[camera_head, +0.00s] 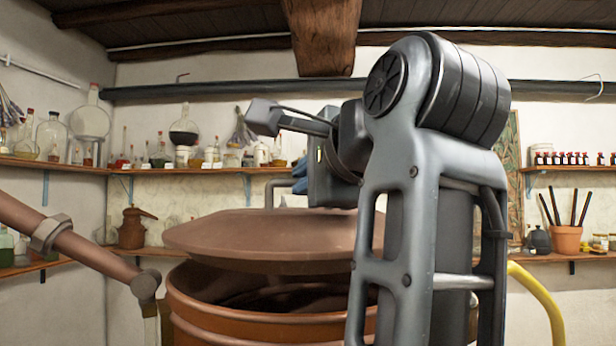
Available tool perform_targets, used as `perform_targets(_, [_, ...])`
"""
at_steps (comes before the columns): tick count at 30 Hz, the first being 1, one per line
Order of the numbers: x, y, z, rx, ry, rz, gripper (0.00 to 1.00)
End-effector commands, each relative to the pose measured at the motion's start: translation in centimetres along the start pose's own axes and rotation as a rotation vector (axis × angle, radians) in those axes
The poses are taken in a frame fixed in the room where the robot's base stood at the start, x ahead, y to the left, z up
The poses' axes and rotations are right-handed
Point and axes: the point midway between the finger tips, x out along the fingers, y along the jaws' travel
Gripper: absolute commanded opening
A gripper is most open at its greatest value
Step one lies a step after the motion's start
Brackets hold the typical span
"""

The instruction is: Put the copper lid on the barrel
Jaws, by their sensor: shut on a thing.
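The copper lid (255,238) is a wide, shallow brown disc with an upright handle (270,192) on top. It hangs just above the open copper barrel (240,318), roughly level, and overhangs the barrel's left rim a little. A dark gap shows between the lid and the barrel's front rim. My gripper (288,188) is shut on the lid's handle from the right; the fingertips are small and partly hidden. My arm covers the right side of the lid and barrel.
A thick copper pipe (80,248) with a collar slopes down close to the barrel's left side. A yellow hose (540,300) curves at the right. Wall shelves (200,170) with bottles and flasks run behind. A ceiling beam (322,35) is overhead.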

Motion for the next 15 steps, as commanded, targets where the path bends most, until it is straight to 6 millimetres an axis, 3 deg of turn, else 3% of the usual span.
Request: perform_targets(15, [0.3,1.8,-0.1,0.000,-0.001,-0.004,0.00])
